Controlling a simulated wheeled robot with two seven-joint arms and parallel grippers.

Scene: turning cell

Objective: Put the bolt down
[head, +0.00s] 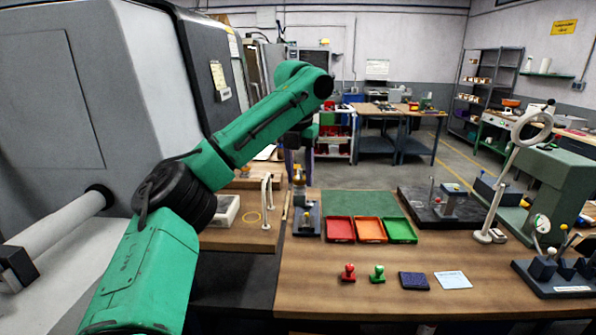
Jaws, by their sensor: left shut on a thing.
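My left arm comes in from the left, and its forearm reaches over the left bench to the middle of the picture. My left gripper (299,170) points down there, small and far off, above a grey fixture block (306,220). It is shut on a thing. A small orange-brass piece shows at its fingertips; I take it for the bolt (299,176), but its shape is too small to make out. I cannot tell whether it touches the block. My right gripper is not in view.
Red (340,230), orange (370,231) and green (400,231) trays stand in front of a green mat (358,203). Red (348,273) and green (377,274) stamps, an ink pad (414,281) and a card (453,280) lie nearer. A ring-headed magnifier stand (499,190) and gauges stand right.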

